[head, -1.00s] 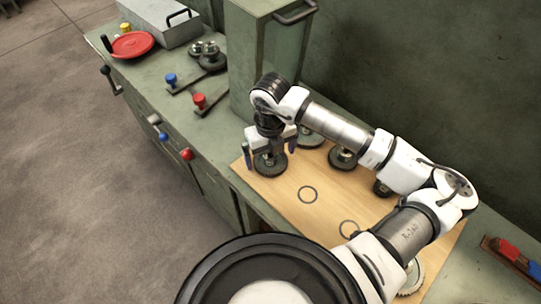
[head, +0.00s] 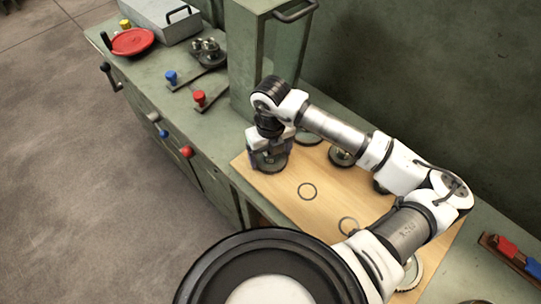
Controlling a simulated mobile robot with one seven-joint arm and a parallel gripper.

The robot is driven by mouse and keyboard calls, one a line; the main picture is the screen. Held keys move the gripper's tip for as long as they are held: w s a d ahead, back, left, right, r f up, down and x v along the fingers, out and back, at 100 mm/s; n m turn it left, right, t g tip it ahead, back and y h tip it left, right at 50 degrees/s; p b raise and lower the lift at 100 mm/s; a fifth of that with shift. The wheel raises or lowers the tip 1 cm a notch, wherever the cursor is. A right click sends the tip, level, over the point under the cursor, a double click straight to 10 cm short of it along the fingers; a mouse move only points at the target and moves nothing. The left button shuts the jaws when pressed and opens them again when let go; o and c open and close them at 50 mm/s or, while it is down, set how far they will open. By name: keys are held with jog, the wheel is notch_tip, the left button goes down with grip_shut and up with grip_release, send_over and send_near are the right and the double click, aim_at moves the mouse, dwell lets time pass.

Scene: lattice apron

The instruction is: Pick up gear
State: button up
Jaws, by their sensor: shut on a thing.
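My gripper (head: 270,158) points down over the far left corner of the wooden board (head: 285,205) in the head view. It is shut on a dark round gear (head: 272,167), with a finger on each side of it. The fingers hide part of the gear, and I cannot tell whether it is clear of the board. Other gears stand on the board: one behind my gripper (head: 309,138), one to the right (head: 342,156), and a toothed one near the front right (head: 411,274), partly hidden by my arm.
A green cabinet (head: 258,62) stands close behind my gripper. Red (head: 199,97) and blue (head: 171,77) knobs, a red dish (head: 132,42) and a metal box (head: 163,18) are at the left. A tray with red and blue pieces (head: 508,248) is at the right.

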notch_tip(320, 180, up, 10)
jog(key=b, duration=0.3)
dwell(0.8)
